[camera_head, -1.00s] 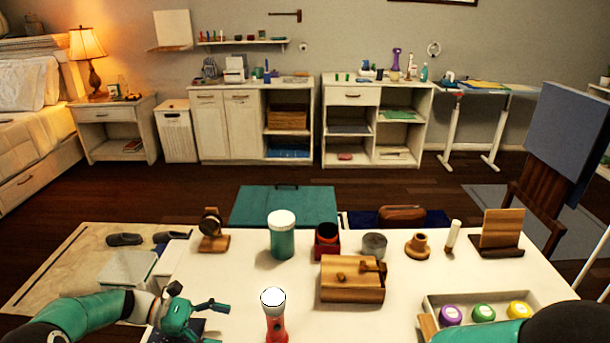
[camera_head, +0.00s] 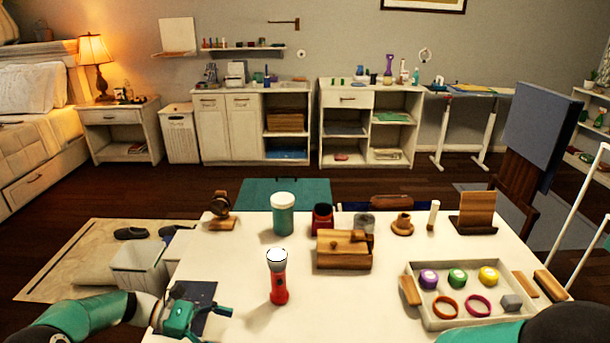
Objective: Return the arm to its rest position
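My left gripper (camera_head: 222,324) is over the front left of the white table (camera_head: 345,315), above a dark blue flat item (camera_head: 198,292). Its fingers look spread, with nothing between them. My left arm (camera_head: 85,318) comes in low from the left edge. A green part of my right arm (camera_head: 485,334) shows at the bottom right. My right gripper is out of the picture.
A red flashlight (camera_head: 278,285) stands upright right of my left gripper. Behind it are a teal jar (camera_head: 283,218) and a wooden box (camera_head: 343,257). A tray (camera_head: 432,318) with colored discs and rings lies at the right. The front middle of the table is clear.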

